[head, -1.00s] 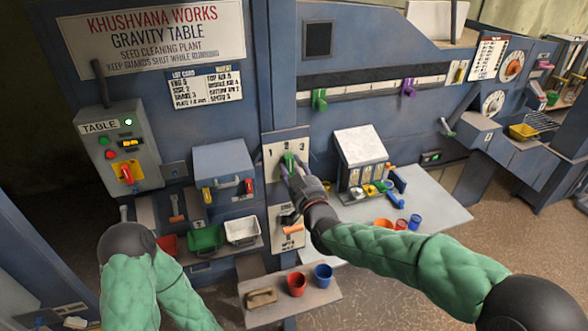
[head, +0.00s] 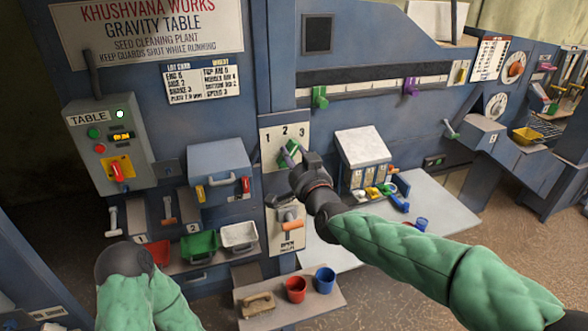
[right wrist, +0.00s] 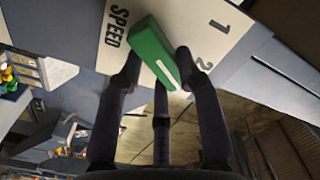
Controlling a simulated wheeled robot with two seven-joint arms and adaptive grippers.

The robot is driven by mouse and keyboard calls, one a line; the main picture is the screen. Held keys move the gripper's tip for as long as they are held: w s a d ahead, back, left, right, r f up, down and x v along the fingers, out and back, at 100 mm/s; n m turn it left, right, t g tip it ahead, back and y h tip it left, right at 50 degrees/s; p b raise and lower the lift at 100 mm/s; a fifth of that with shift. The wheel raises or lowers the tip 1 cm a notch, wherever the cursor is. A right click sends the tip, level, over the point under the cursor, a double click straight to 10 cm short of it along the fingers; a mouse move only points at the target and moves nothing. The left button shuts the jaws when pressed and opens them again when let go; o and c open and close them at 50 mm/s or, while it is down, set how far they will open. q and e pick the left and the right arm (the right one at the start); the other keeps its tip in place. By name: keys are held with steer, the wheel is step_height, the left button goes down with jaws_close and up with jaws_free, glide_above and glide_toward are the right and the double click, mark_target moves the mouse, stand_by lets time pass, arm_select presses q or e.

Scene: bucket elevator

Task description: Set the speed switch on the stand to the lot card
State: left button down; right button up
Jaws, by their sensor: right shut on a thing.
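The speed switch (head: 287,150) is a green knob on a pale plate (head: 272,137) marked 1, 2, 3 on the stand. In the head view it tilts up and right, toward the 3. My right gripper (head: 291,155) is shut on it. In the right wrist view the green knob (right wrist: 152,48) sits between my fingers, its white mark at the lower-right end near the 2; the 3 is not visible there. The lot card (head: 201,80) hangs upper left; its last right-hand line appears to read SPEED 3. My left gripper is not in view.
A control box (head: 112,145) with a lit green lamp and a red-handled switch is at left. Coloured bins (head: 199,244) sit below. A small shelf holds a red cup (head: 296,289) and a blue cup (head: 324,280). A pale table (head: 440,220) lies right, behind my right arm.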

steer(key=shift+f+m+b, duration=0.1)
steer(key=shift+m+b, duration=1)
steer(key=shift+m, duration=0.1)
steer(key=o, duration=1.1)
steer(key=shift+o, duration=0.2)
steer(key=v, duration=1.2)
